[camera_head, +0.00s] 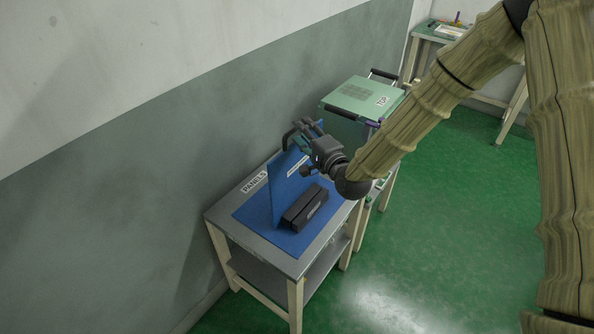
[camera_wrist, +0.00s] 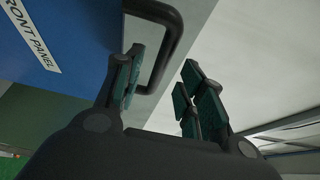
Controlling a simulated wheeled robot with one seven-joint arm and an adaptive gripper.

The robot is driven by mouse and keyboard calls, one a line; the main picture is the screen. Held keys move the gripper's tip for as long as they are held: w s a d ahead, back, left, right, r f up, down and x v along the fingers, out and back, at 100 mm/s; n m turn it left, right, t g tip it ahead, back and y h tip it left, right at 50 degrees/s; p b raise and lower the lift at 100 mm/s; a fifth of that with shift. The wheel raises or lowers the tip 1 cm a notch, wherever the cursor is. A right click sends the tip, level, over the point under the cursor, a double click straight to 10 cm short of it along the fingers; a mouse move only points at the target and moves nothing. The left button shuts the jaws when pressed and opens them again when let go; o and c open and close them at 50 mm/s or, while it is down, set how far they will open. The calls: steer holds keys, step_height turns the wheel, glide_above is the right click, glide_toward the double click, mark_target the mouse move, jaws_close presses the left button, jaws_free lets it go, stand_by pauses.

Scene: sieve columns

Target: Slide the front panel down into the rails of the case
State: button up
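The blue front panel (camera_head: 290,180) stands upright on the table, beside or in a long dark block-like holder (camera_head: 305,207). In the wrist view the panel (camera_wrist: 60,25) shows a "FRONT PANEL" label and a black bar handle (camera_wrist: 174,38). My gripper (camera_head: 306,134) is at the panel's upper edge, close to the handle. In the wrist view its two green-padded fingers (camera_wrist: 163,65) are apart, with the handle just beyond and between them, nearer the left finger. Contact cannot be told. The green case (camera_head: 362,96), with black handles on top, stands behind to the right; its rails are hidden.
A blue mat (camera_head: 253,215) covers most of the table (camera_head: 222,213), which bears a "PANELS" label (camera_head: 254,181). A grey wall runs close along the left. Another bench (camera_head: 436,33) stands at the far right. The green floor on the right is clear.

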steer(key=shift+p+x, duration=0.5)
steer(key=shift+x, duration=1.25)
steer(key=shift+a+f, duration=0.1)
steer(key=shift+f, duration=0.05)
jaws_close()
